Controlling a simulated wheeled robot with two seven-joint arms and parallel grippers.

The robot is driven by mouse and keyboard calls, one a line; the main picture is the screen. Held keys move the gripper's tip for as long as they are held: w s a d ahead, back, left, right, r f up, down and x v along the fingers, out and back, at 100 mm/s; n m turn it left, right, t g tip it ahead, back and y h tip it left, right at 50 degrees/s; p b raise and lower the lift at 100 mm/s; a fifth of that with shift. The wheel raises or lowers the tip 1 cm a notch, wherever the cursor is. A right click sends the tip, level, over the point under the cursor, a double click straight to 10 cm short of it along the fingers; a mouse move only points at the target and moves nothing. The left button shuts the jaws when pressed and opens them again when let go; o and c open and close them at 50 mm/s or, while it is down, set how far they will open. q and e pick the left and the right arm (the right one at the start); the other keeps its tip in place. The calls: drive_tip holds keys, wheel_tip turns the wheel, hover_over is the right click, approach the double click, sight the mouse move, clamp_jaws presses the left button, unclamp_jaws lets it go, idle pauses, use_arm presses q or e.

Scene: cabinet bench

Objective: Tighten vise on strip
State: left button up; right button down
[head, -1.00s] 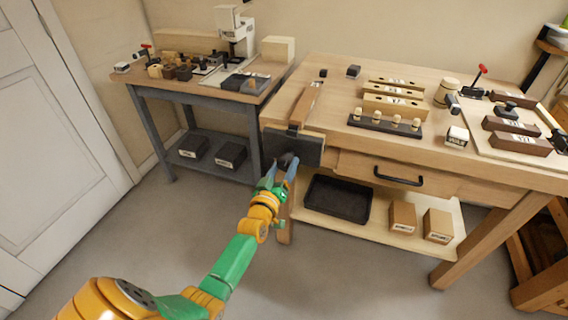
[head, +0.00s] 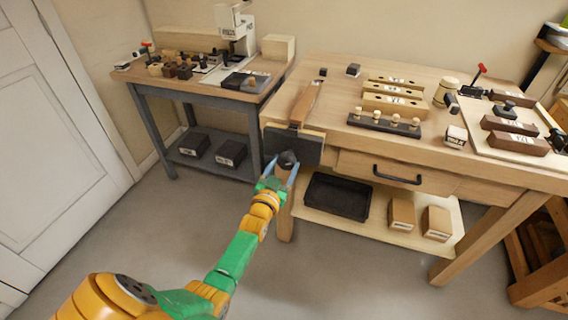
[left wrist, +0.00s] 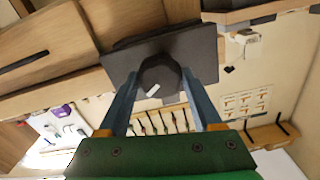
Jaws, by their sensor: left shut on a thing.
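The vise (head: 293,146) is a dark plate on the left front of the wooden bench. A brown wooden strip (head: 305,103) stands up from its top, by the bench edge. A dark round knob (head: 288,160) sticks out of the vise's front. It also shows in the left wrist view (left wrist: 160,76), with a small white mark on it. My left gripper (head: 281,163) is shut on the knob, with one blue finger on each side. Its fingers show in the left wrist view (left wrist: 161,92) too. My right gripper is not in view.
A drawer with a black handle (head: 398,175) is right of the vise. Below it, a black tray (head: 338,196) and two small boxes stand on the lower shelf. A grey side table (head: 205,90) stands at the left. The floor in front is clear.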

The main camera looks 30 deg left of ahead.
use_arm(q)
drive_tip(key=m, duration=0.6)
drive_tip(key=shift+w+f+m, duration=0.1)
drive_tip(key=shift+m, duration=0.9)
drive_tip(key=o, duration=1.2)
